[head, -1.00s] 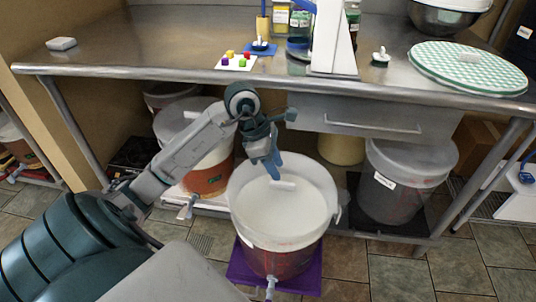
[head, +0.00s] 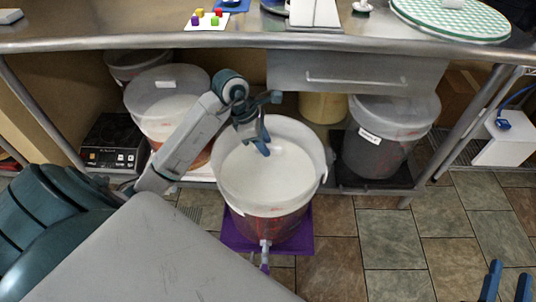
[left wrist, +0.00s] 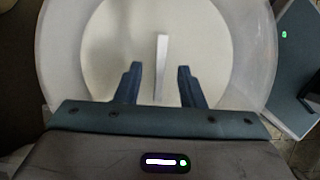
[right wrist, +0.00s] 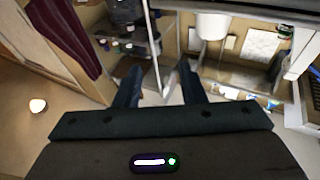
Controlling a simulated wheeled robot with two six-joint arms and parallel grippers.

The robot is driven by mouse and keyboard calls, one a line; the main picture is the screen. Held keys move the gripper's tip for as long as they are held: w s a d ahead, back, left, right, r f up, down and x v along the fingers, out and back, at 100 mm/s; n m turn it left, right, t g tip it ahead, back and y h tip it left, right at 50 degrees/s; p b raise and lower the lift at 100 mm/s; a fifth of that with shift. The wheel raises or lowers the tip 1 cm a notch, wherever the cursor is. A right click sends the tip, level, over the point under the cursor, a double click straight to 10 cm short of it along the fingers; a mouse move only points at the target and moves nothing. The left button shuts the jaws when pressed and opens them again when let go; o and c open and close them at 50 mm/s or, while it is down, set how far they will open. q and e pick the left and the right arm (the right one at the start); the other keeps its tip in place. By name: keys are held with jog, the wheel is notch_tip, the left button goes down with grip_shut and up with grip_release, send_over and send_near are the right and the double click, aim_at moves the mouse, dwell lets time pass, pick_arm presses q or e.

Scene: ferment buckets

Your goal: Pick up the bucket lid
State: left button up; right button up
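A white round lid-like disc (head: 268,178) lies inside the rim of the translucent bucket (head: 262,215) on the floor. The left wrist view shows the disc (left wrist: 100,50) with a narrow white bar (left wrist: 162,50), seemingly its handle. My left gripper (head: 262,146) is over the bucket and points down. In the left wrist view my left gripper (left wrist: 157,72) is open, one finger either side of the bar, with gaps. I cannot tell its exact height. In the head view the gripper hides the bar. My right gripper (head: 506,282) is open and empty at the lower right.
The bucket stands on a purple mat (head: 305,243), its tap facing me. The counter edge (head: 200,43) runs behind. Other buckets stand under it at left (head: 165,100) and right (head: 390,140). A green-checked round piece (head: 450,15) lies on the counter. Floor at right is clear.

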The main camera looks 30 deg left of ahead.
pick_arm(q)
jog(key=shift+x, duration=0.75)
grip_shut()
jog(key=shift+r, duration=0.1)
